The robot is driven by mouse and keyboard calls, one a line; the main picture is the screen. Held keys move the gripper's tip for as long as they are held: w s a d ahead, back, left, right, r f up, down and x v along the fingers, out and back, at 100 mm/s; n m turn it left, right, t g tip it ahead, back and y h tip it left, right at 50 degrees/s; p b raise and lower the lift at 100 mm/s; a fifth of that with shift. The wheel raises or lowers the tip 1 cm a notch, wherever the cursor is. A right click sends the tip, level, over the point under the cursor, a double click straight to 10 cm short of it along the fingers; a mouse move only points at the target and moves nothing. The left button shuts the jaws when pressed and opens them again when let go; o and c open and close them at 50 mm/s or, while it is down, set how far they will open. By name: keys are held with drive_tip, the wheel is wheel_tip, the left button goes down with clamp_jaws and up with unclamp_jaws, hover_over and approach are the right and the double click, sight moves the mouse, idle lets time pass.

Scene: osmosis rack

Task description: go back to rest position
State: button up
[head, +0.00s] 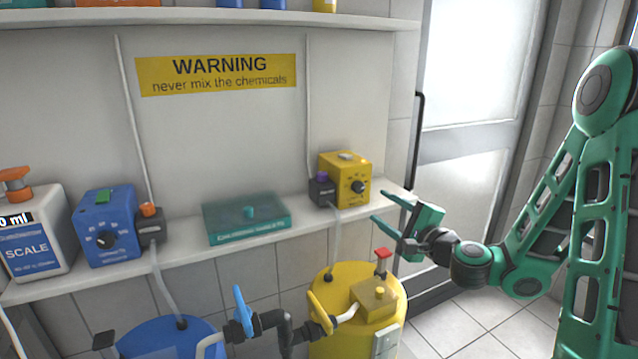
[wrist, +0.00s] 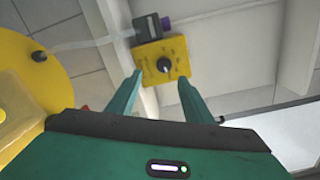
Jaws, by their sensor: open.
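My gripper (head: 386,212) is at the right in the head view, in front of the shelf and above the yellow barrel. Its green fingers are apart and nothing is between them. In the wrist view my gripper (wrist: 158,90) points toward the yellow pump box (wrist: 163,62), which has a black dial. The same yellow pump box (head: 345,180) stands on the shelf in the head view, left of the fingers. A gap shows between the fingers and the box.
The shelf (head: 150,268) also holds a blue pump box (head: 106,228), a teal case (head: 246,218) and a white scale container (head: 32,238). The yellow barrel (head: 335,340) with a red valve (head: 383,253) stands below my gripper. A blue barrel (head: 165,340) is lower left. Open floor lies at lower right.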

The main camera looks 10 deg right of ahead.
drive_tip(key=s+a+f+n+g+y, duration=0.1)
drive_tip(key=s+a+f+n+g, duration=0.3)
drive_tip(key=s+f+n+g, duration=0.55)
drive_tip(key=s+d+r+n+g+h, duration=0.1)
drive_tip(key=s+d+g+h, duration=0.1)
drive_tip(key=s+d, duration=0.4)
drive_tip(key=s+d+r+g+h, duration=0.2)
drive_tip(key=s+d, duration=0.4)
drive_tip(key=s, duration=0.8)
drive_tip(key=s+d+r+n+g+h, duration=0.1)
drive_tip(key=s+d+g+h, duration=0.1)
drive_tip(key=s+d, duration=0.4)
drive_tip(key=s+g, duration=0.1)
drive_tip(key=s, duration=0.3)
drive_tip(key=shift+r+n+h, duration=0.15)
drive_tip(key=shift+n+h, duration=0.15)
drive_tip(key=shift+n, duration=0.05)
drive_tip(key=shift+d, duration=0.1)
drive_tip(key=shift+w+f+g, duration=0.25)
drive_tip(key=shift+w, duration=0.4)
